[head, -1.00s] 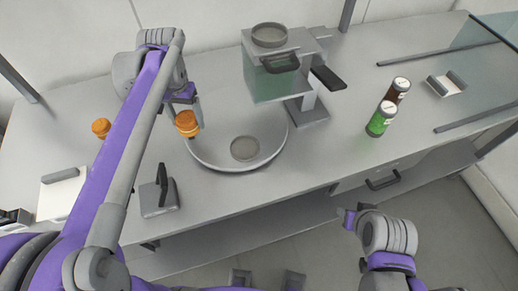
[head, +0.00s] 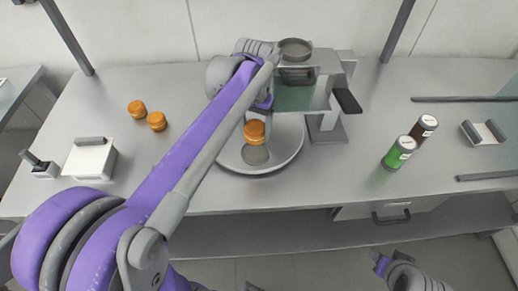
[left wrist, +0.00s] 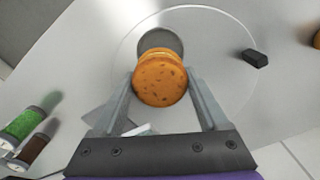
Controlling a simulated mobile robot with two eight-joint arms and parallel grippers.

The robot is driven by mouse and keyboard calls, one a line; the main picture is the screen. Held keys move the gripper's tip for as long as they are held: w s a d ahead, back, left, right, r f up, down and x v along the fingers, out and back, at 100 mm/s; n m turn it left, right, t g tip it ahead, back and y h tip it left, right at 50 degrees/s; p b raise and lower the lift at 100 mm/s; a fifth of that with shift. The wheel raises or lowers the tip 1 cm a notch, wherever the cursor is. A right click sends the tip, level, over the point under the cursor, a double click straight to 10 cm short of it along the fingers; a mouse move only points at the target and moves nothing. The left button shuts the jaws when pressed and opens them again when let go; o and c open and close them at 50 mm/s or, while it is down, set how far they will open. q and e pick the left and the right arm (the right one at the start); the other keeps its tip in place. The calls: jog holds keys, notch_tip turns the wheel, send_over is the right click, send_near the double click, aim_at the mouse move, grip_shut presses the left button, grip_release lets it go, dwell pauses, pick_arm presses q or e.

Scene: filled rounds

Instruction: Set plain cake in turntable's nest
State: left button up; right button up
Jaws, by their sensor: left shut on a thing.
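An orange-brown round cake (head: 255,131) is between the fingers of my left gripper (head: 256,123), which is shut on it. In the left wrist view the cake (left wrist: 160,80) shows a speckled top. The grey turntable (head: 287,153) lies below, with a darker round nest (head: 257,157) on it. In the head view the cake overlaps the nest's far edge; in the left wrist view it covers part of the nest (left wrist: 160,40). The cake appears held above the nest; the gap is hard to judge. My right gripper (head: 382,264) is partly visible at the bottom, its fingers unclear.
Two similar cakes (head: 137,109) (head: 157,121) sit to the left. The counter's front middle is clear.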

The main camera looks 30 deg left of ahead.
aim_at(256, 153)
pick_arm(q)
notch_tip(256, 153, down, 3)
jog(key=shift+a, duration=0.1)
jog(key=shift+f, duration=2.3)
jog(key=shift+f, duration=0.1)
jog(key=o, duration=0.8)
jog(key=shift+c, duration=0.2)
